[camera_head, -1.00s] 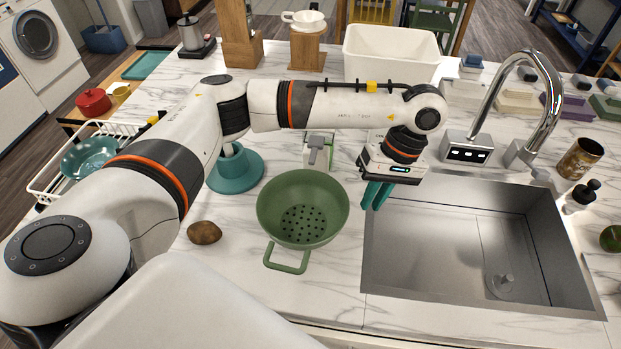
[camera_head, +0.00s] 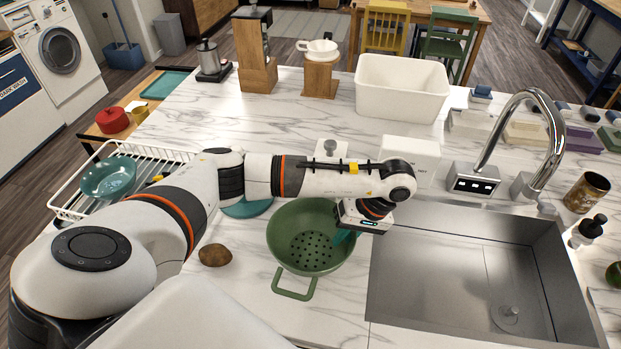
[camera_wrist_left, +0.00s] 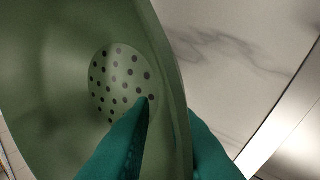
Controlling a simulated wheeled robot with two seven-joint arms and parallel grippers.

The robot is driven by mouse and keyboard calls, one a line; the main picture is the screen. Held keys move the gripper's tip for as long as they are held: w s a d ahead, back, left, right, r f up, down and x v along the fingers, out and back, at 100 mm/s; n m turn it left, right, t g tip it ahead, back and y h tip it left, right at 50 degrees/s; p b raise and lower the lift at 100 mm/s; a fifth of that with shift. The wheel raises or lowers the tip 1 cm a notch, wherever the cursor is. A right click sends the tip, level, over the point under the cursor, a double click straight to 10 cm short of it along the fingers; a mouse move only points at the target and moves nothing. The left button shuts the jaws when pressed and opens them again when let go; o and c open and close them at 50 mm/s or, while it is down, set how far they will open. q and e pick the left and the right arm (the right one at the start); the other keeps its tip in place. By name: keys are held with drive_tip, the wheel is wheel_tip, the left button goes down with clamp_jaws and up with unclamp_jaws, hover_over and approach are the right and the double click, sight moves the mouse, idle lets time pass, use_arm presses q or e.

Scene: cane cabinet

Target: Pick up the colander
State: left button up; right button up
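The green colander (camera_head: 300,225) stands upright on the marble counter, left of the sink, with its loop handle toward me. It fills much of the left wrist view (camera_wrist_left: 60,60), with the round patch of holes in its bottom showing. My left gripper (camera_head: 346,237) is at the colander's right rim, pointing down. In the left wrist view its teal fingers (camera_wrist_left: 168,108) straddle the rim, one inside the bowl and one outside. They are apart, with the wall between them, and I see no clear grip. My right gripper is not in view.
The steel sink (camera_head: 400,290) with its tall faucet (camera_head: 553,120) lies right of the colander. A brown potato-like item (camera_head: 215,255) lies to its left. A white box (camera_head: 410,155) stands behind my left wrist. A dish rack (camera_head: 75,205) is at the left.

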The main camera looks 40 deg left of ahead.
use_arm(q)
drive_tip(key=shift+x, duration=0.85)
drive_tip(key=shift+c, duration=0.3)
clamp_jaws()
drive_tip(key=shift+r, duration=0.1)
